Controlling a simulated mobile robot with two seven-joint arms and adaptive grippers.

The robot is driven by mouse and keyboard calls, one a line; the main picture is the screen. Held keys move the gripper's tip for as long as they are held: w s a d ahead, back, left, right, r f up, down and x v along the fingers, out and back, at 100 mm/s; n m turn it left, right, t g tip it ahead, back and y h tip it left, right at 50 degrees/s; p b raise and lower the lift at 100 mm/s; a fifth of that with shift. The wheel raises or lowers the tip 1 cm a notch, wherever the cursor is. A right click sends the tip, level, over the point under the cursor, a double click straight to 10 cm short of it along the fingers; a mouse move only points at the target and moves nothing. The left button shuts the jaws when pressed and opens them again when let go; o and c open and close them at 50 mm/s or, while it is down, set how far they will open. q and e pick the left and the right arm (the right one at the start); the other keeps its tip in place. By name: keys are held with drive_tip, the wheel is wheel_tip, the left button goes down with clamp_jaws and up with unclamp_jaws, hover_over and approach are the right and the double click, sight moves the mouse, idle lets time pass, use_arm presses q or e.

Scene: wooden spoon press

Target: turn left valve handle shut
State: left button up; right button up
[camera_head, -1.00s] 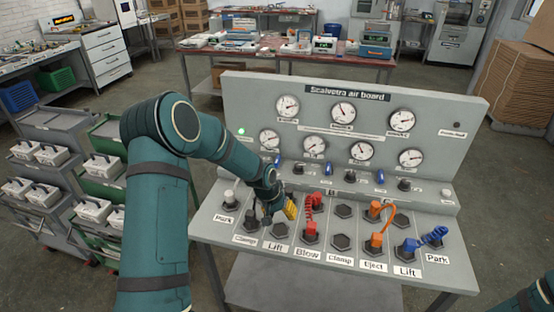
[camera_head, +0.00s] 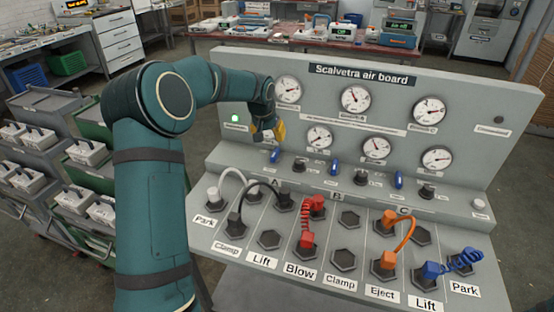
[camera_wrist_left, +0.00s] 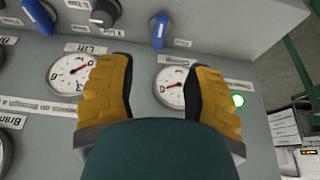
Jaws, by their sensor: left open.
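The left valve handle is a small blue lever (camera_head: 274,156) low on the upright panel of the grey air board (camera_head: 470,157). It stands roughly upright in the head view. In the wrist view the blue handle (camera_wrist_left: 160,30) shows beyond the fingertips, apart from them. My left gripper (camera_head: 269,132) is just above this handle, in front of the panel. Its yellow fingers are spread wide with nothing between them, as the left wrist view (camera_wrist_left: 160,66) shows. My gripper hides the lower-left gauge in the head view. My right gripper is out of view.
Other blue handles stand to the right, a middle one (camera_head: 335,168) and a right one (camera_head: 398,180), with black knobs between. Below, a white hose (camera_head: 232,174), black hose (camera_head: 262,187), red coiled hose (camera_head: 307,226), orange hose (camera_head: 404,231) and blue coiled hose (camera_head: 462,260) rise from the sloping deck.

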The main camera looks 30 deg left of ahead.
sight(273, 154)
use_arm(q)
drive_tip(key=b+x, duration=0.2)
drive_tip(key=x, duration=1.1)
drive_tip(key=shift+f, duration=0.1)
drive_tip(key=shift+c, duration=0.4)
clamp_jaws()
